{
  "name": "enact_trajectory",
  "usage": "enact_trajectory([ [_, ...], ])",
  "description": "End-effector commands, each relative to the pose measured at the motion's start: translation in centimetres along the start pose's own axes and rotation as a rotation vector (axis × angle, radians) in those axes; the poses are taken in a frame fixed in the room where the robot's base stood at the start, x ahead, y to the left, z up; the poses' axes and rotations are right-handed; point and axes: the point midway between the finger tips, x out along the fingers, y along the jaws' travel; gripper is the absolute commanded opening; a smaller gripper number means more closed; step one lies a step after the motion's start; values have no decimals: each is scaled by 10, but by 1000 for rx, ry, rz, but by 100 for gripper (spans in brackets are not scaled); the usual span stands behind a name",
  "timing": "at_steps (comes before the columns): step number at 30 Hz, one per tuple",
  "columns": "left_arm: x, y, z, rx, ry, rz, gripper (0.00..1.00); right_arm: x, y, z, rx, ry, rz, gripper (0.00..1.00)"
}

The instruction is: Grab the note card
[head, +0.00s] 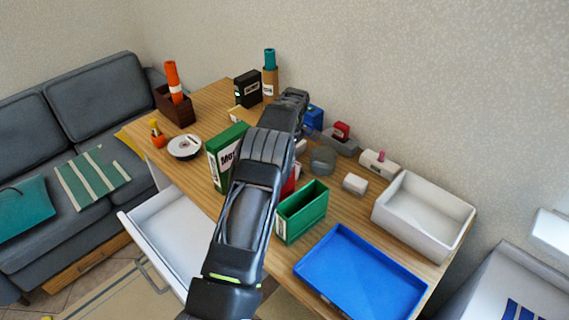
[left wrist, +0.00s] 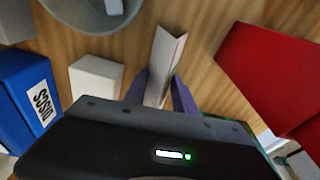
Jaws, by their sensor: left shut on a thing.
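In the left wrist view, the note card (left wrist: 166,55) is a pale folded card standing out between my fingers, with the wooden table behind it. My left gripper (left wrist: 163,88) is shut on the card, one dark finger on each side. In the head view my left arm reaches across the table toward the wall; its fingers and the card are hidden there. My right gripper is in neither view.
The wrist view shows a blue box (left wrist: 30,88), a small white block (left wrist: 97,78), a grey round container (left wrist: 90,12) and a red box (left wrist: 272,70) close by. The head view shows a green bin (head: 303,214), blue tray (head: 360,275), white bin (head: 423,235) and open drawer (head: 180,235).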

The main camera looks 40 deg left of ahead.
Motion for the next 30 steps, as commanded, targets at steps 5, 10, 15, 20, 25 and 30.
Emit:
enact_trajectory([
  [5, 0, 0, 0, 0, 0, 0, 0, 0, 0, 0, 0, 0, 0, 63],
  [10, 0, 0, 0, 0, 0, 0, 0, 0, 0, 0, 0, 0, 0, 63],
  [15, -8, 0, -1, 0, 1, 1, 0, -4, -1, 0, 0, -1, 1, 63],
  [20, -32, 0, -5, 0, 1, 2, 0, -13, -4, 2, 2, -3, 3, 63],
  [25, -68, 1, -10, 0, 1, 2, 0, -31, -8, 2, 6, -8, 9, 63],
  [30, -93, 0, -14, 0, 1, 1, 0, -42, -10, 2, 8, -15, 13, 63],
])
